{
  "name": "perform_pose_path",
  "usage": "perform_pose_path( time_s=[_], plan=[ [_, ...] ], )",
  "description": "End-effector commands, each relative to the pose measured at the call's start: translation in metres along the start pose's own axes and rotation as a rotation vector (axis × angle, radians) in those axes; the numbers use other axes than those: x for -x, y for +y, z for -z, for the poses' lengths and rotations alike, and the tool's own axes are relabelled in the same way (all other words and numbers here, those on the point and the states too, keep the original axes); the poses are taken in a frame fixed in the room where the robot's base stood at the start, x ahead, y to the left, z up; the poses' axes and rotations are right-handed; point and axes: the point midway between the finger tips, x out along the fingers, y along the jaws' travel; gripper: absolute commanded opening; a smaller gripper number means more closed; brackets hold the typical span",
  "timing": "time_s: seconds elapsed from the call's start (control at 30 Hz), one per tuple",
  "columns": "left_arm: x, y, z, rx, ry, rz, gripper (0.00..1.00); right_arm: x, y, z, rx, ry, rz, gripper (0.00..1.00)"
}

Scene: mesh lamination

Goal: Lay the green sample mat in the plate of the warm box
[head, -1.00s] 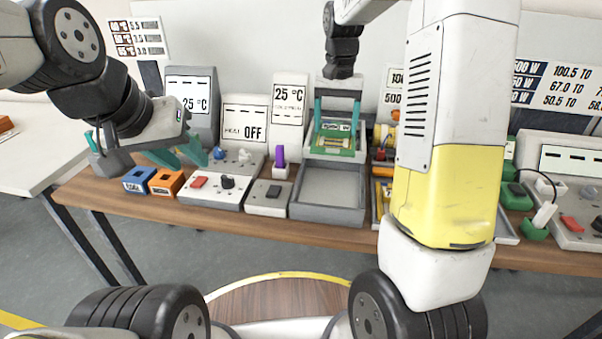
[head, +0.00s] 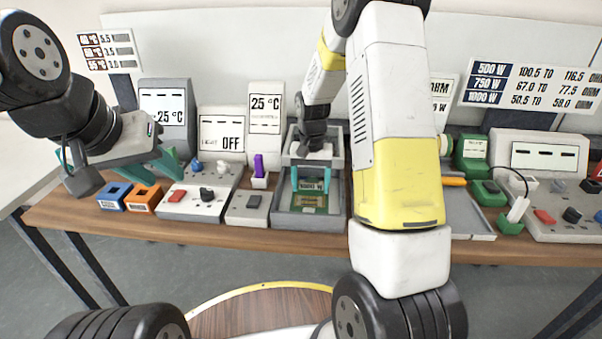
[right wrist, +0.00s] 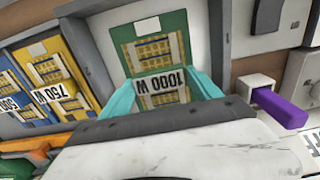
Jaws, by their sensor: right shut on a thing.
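The green sample mat (head: 302,208), with yellow patterned patches and a "1000 W" label, is inside the grey-walled plate (head: 282,222) of the warm box. It also shows in the right wrist view (right wrist: 150,45), with grey rim around it. My right gripper (head: 310,184) is shut on the mat, its teal fingers at either side of the label. I cannot tell whether the mat touches the plate's floor. My left gripper (head: 168,162) is open and empty above the left end of the bench, away from the mat.
In the right wrist view, a blue mat (right wrist: 20,100) and a yellow mat (right wrist: 50,75) lie left of the box. A purple-handled part (head: 259,166) stands left of the plate. Blue (head: 114,195) and orange (head: 145,197) blocks sit at the front left. My right arm covers the bench's middle right.

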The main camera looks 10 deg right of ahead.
Motion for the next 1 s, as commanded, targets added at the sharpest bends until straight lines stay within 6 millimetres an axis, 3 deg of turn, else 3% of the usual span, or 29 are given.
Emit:
perform_pose_path(
  time_s=[0.4, 0.43, 0.53, 0.87, 1.0],
  plan=[
    [0.0, 0.0, 0.0, 0.0, 0.0, 0.0, 0.36, -0.007, 0.0, 0.0, 0.0, 0.0, 0.0, 0.25],
    [0.0, 0.0, 0.0, 0.0, 0.0, 0.0, 0.36, -0.008, 0.0, 0.0, 0.0, 0.0, 0.0, 0.74],
    [0.0, 0.0, 0.0, 0.0, 0.0, 0.0, 0.36, -0.008, 0.0, 0.0, 0.0, 0.001, 0.001, 0.94],
    [0.0, 0.0, 0.0, 0.0, 0.0, 0.0, 0.36, -0.006, 0.0, 0.0, 0.0, 0.001, 0.001, 0.94],
    [0.0, 0.0, 0.0, 0.0, 0.0, 0.0, 0.36, 0.007, -0.001, 0.001, 0.0, 0.004, 0.002, 0.94]
  ],
)
